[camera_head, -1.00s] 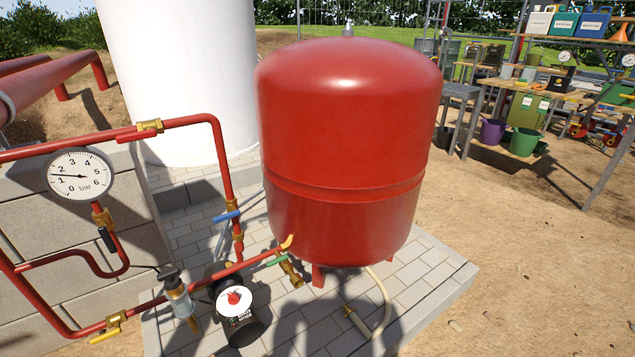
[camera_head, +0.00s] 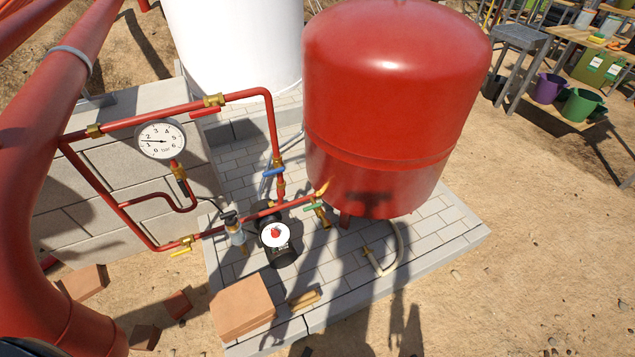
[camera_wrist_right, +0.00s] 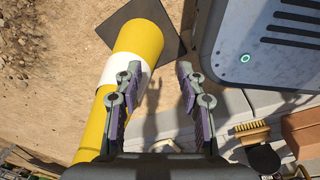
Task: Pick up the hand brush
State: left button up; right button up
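A small tan hand brush (camera_head: 303,299) appears to lie on the grey paved slab, just right of terracotta blocks (camera_head: 243,307). A brush with a wooden edge and pale bristles also shows in the right wrist view (camera_wrist_right: 250,128), beside a brown block (camera_wrist_right: 302,132). My right gripper (camera_wrist_right: 159,75) is open and empty, with its fingers wide apart. The brush is to the lower right of it in that view and not between the fingers. My left gripper is in neither current view, and my right gripper is not visible in the head view.
A red tank (camera_head: 395,90), red pipes with a gauge (camera_head: 161,139) and a black pump (camera_head: 277,245) stand behind the brush. In the right wrist view, a yellow pipe (camera_wrist_right: 140,45) and a grey-blue box (camera_wrist_right: 265,50) are close by. Sandy ground is open at right.

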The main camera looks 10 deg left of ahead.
aim_at(298, 303)
jog(key=k+j, duration=0.2)
jog(key=k, duration=0.25)
jog(key=k+j+u, duration=0.15)
jog(key=k, duration=0.3)
jog(key=j+z, duration=0.1)
jog(key=z, duration=0.55)
jog(key=j+z, duration=0.25)
jog(key=z, duration=0.15)
jog(key=j+z, duration=0.25)
jog(key=z, duration=0.15)
jog(key=k+j+z, duration=0.15)
jog(key=z, duration=0.3)
jog(key=k+j, duration=0.15)
jog(key=j, duration=0.2)
jog(key=k+j, duration=0.2)
jog(key=j, duration=0.2)
